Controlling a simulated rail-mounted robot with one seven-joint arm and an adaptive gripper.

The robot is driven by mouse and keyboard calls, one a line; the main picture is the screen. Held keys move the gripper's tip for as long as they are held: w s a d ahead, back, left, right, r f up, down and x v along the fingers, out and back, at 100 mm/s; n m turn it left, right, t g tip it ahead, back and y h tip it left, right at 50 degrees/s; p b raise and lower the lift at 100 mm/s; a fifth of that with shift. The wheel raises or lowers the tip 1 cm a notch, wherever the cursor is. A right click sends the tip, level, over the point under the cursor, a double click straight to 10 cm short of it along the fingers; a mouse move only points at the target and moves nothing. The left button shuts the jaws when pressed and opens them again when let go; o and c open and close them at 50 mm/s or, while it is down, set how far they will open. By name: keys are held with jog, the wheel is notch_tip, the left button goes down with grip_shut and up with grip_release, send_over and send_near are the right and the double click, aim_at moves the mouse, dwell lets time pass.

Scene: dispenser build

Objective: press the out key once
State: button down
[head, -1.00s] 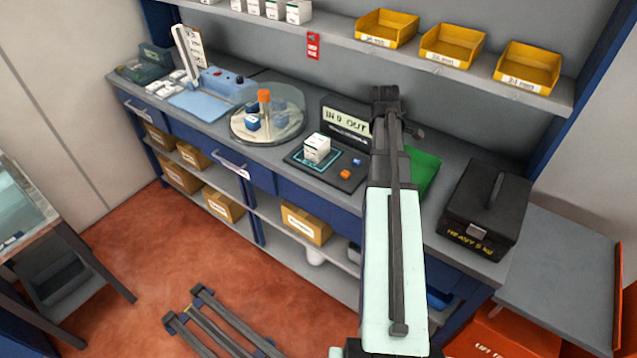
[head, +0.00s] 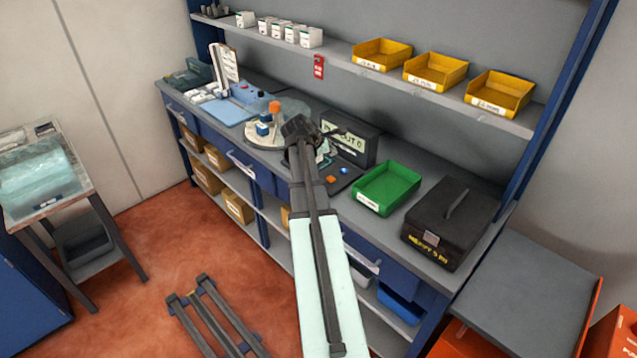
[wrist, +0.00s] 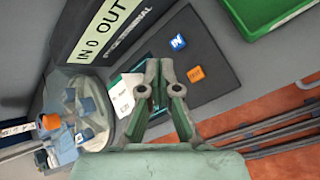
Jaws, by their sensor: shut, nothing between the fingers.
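The orange key (wrist: 196,74), its label too blurred to read for sure, sits on the dark terminal pad (wrist: 205,48). It also shows in the head view (head: 332,180). A blue key (wrist: 178,42) marked IN is beside it. The display (wrist: 99,30) reads IN 0 OUT in the wrist view, its right end cut off. My gripper (wrist: 159,78) is shut and empty, in front of the pad in the wrist view, to the left of both keys.
A white box (wrist: 122,95) is left of the fingers. A round clear-covered turntable (wrist: 100,105) stands beyond it. A green bin (head: 387,188) and a black case (head: 450,222) stand right of the terminal. Yellow bins (head: 436,72) sit on the shelf above.

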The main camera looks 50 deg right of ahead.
jog(key=shift+w+d+f, duration=0.1)
jog(key=shift+d, duration=0.05)
jog(key=b, duration=0.5)
send_over(330, 179)
notch_tip(330, 179, down, 7)
jog(key=shift+r, duration=0.1)
jog(key=shift+f+b, duration=0.4)
jog(key=shift+f, duration=0.6)
jog(key=shift+f, duration=0.15)
dwell(0.6)
jog(key=shift+f, duration=0.3)
